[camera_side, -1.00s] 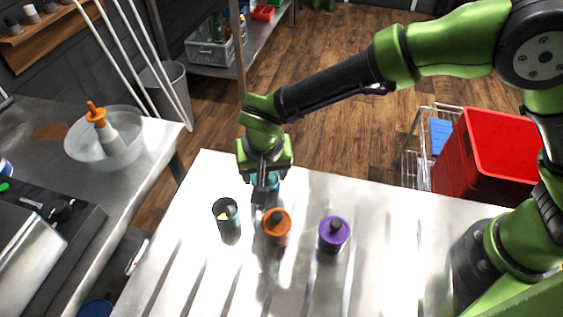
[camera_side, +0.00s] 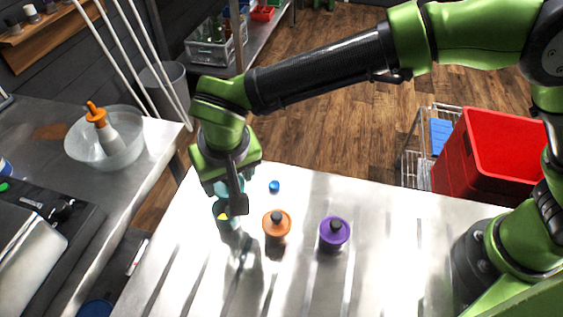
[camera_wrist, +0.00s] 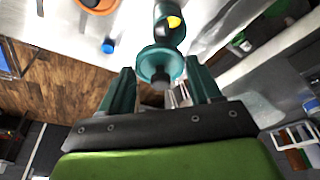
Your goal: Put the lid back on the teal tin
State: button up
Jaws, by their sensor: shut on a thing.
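The teal tin (camera_side: 229,226) stands upright and open at the left of the steel table, partly hidden by my gripper. In the wrist view the tin (camera_wrist: 158,10) shows a yellow thing and dark and pale things inside. My gripper (camera_wrist: 160,78) is shut on the dark knob of the teal lid (camera_wrist: 160,60). In the side view my gripper (camera_side: 230,194) is over the tin's far side. The lid looks apart from the tin and a little off its opening; the exact gap is hard to tell.
An orange lidded tin (camera_side: 277,226) and a purple lidded tin (camera_side: 334,235) stand right of the teal tin. A small blue object (camera_side: 274,186) lies behind the orange one. The table's (camera_side: 420,250) right part is clear. A red crate (camera_side: 490,155) stands beyond it.

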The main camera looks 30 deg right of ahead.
aim_at(222, 193)
jog(key=shift+w+a+r+n, duration=0.15)
jog(key=shift+a+r+n, duration=0.25)
jog(key=shift+a, duration=0.45)
jog(key=shift+f, duration=3.05)
jog(key=shift+f, duration=0.15)
jog(key=o, duration=1.1)
jog(key=shift+o, duration=0.7)
jog(key=shift+r, duration=3.5)
